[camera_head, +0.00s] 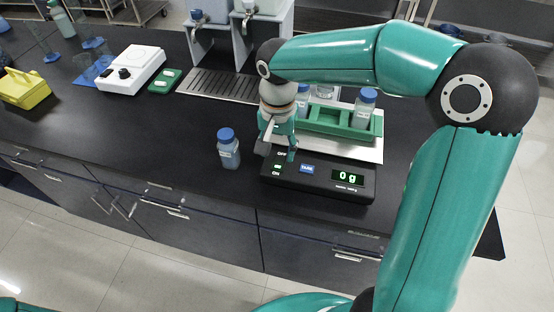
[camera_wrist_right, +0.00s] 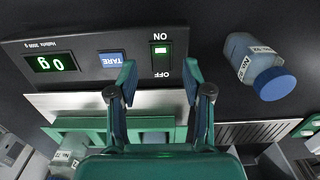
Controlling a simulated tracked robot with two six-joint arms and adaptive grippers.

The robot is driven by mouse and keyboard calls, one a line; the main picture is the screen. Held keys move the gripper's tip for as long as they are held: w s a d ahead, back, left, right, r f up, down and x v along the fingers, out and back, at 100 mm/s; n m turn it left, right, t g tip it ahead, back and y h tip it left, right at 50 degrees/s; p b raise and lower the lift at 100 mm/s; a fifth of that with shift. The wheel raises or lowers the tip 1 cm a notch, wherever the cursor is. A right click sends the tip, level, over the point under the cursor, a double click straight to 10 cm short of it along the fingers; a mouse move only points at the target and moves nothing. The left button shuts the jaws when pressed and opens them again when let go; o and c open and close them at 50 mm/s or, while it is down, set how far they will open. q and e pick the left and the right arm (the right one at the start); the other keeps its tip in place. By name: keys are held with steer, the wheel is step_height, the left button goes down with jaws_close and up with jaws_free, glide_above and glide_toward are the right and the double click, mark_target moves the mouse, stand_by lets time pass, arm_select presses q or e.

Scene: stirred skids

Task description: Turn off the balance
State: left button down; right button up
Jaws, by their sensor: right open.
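The black balance (camera_head: 325,190) stands near the counter's front edge. Its lit display (camera_head: 347,177) reads 0 g, and a blue TARE button (camera_head: 306,168) sits to its left. The rocker switch shows in the wrist view (camera_wrist_right: 161,58), between the words ON and OFF, with a green light towards ON. My right gripper (camera_head: 280,148) points down over the switch end of the panel. In the wrist view its open, empty fingers (camera_wrist_right: 158,80) lie on either side of the switch's line. I cannot tell whether a fingertip touches the panel. My left gripper is out of view.
A green tray (camera_head: 343,130) with bottles sits on the balance's pan, behind the panel. A blue-capped bottle (camera_head: 228,152) stands close to the balance's left side. A white device (camera_head: 131,72) and yellow box (camera_head: 26,88) are further left. The counter between is largely clear.

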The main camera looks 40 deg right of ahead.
mark_target(278, 167)
steer(key=shift+f, duration=2.4)
